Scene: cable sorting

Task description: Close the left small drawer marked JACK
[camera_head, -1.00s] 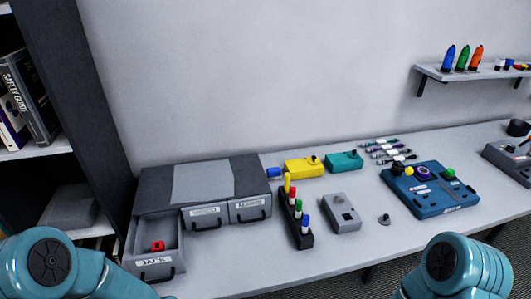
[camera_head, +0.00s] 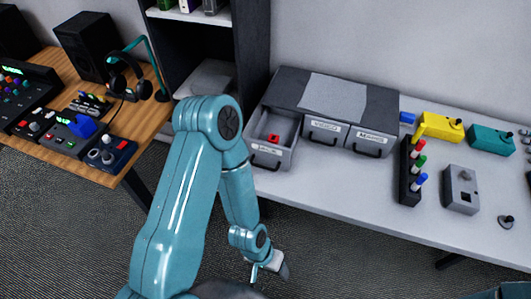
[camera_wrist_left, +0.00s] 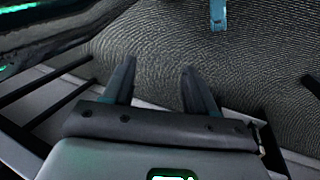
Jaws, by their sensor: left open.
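The left small drawer marked JACK (camera_head: 284,159) is pulled out of the grey drawer unit (camera_head: 278,90). A small red item (camera_head: 273,138) lies inside it. Its label and dark handle face the table's front edge. My left gripper (camera_head: 272,270) hangs below and in front of the drawer, off the table, apart from it. In the left wrist view, the gripper (camera_wrist_left: 158,82) shows two spread fingers with nothing between them, over the carpet. The drawer cannot be made out in that view. My right gripper is out of view.
The two other labelled drawers, middle (camera_head: 325,130) and right (camera_head: 371,142), are shut. A marker rack (camera_head: 408,178) and grey box (camera_head: 461,190) stand to the right. A wooden desk (camera_head: 150,120) with devices is at left. Open carpet lies before the table.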

